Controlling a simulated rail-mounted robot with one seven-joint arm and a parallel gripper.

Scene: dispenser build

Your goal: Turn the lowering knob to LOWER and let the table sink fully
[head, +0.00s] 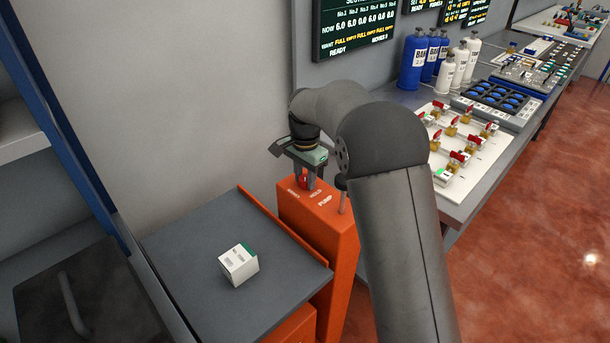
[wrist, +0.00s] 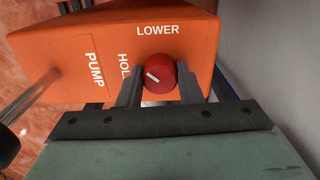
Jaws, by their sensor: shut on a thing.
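The red lowering knob (wrist: 158,78) is on the top of the orange pump housing (wrist: 190,30), between the labels HOLD and LOWER. Its white pointer line points to the left and slightly up in the wrist view, toward the HOLD label. My gripper (wrist: 158,85) is shut on the knob, one finger on each side. In the head view my gripper (head: 306,178) points down on the knob at the housing's far end. The grey-topped table (head: 190,250) stands left of the housing, its top a little below the housing's top.
A white box with a green edge (head: 238,264) sits on the table. A pump lever (head: 342,190) rises from the housing near my arm. A bench with valves (head: 465,135), blue bottles (head: 412,60) and trays is at the right. A grey wall is close behind.

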